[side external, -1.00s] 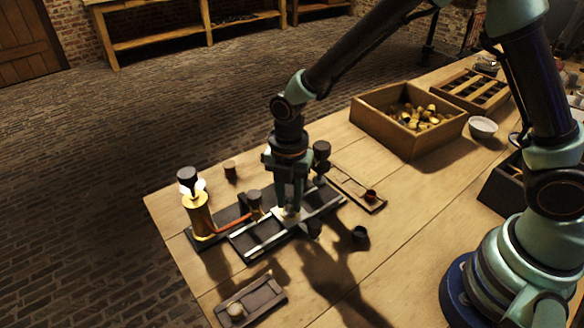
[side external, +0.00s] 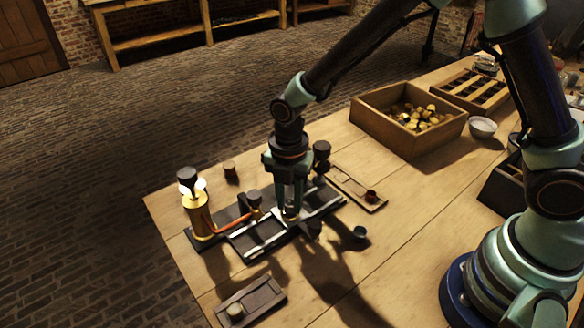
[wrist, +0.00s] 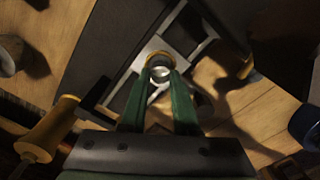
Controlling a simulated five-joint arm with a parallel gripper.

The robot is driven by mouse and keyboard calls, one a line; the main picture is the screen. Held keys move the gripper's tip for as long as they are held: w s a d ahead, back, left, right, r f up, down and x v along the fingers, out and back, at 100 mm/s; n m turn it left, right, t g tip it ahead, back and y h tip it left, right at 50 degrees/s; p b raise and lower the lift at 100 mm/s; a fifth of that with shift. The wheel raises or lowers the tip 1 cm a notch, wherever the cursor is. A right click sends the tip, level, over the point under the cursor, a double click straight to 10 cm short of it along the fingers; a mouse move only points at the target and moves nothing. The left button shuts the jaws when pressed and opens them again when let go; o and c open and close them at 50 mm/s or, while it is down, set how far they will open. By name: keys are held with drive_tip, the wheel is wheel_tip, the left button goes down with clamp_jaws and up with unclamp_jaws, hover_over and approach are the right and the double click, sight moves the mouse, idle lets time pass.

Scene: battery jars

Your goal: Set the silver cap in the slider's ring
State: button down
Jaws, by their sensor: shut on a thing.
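My gripper (side external: 291,210) points straight down over the slider on the dark railed base (side external: 262,238). In the wrist view its two green fingers (wrist: 160,80) are shut on the small round silver cap (wrist: 160,73). The brass ring (wrist: 156,57) shows close around the cap's far side, on the pale metal slider (wrist: 138,66). The cap looks to be at or in the ring; I cannot tell whether it is fully seated. In the side view the fingers mostly hide the cap and ring.
A brass jar (side external: 200,217) with a dark knob and glow stands left, joined to the base by a copper-coloured rod (side external: 232,225). Dark posts flank my gripper.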

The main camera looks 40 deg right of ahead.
sight(289, 210)
drive_tip(key=shift+f, duration=0.4)
drive_tip(key=c, duration=0.9)
unclamp_jaws()
wheel_tip(289, 210, up, 11)
drive_tip(key=shift+f, duration=0.1)
idle(0.5)
